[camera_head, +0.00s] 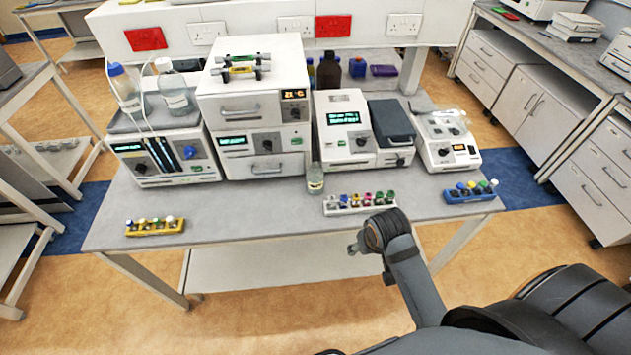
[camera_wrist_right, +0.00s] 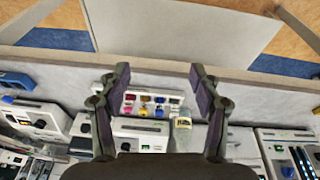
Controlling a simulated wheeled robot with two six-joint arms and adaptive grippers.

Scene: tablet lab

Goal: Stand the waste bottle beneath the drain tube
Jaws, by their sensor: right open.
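A small clear bottle with a pale label (camera_head: 315,180) stands upright on the bench in front of the white instruments; I take it as the waste bottle. It also shows in the right wrist view (camera_wrist_right: 182,134), near the finger on the right. Thin pale tubing (camera_head: 144,112) runs by the bottles on the left instrument; I cannot tell whether it is the drain tube. My right gripper (camera_head: 354,248) is near the bench's front edge, apart from the bottle. Its fingers are spread and empty in the wrist view (camera_wrist_right: 158,78). My left gripper is out of view.
A white rack of coloured caps (camera_head: 340,206) stands right of the bottle, a yellow rack (camera_head: 152,228) at front left and a blue rack (camera_head: 468,194) at right. Instruments (camera_head: 165,150) line the back of the bench. The front middle-left of the bench (camera_head: 250,215) is clear.

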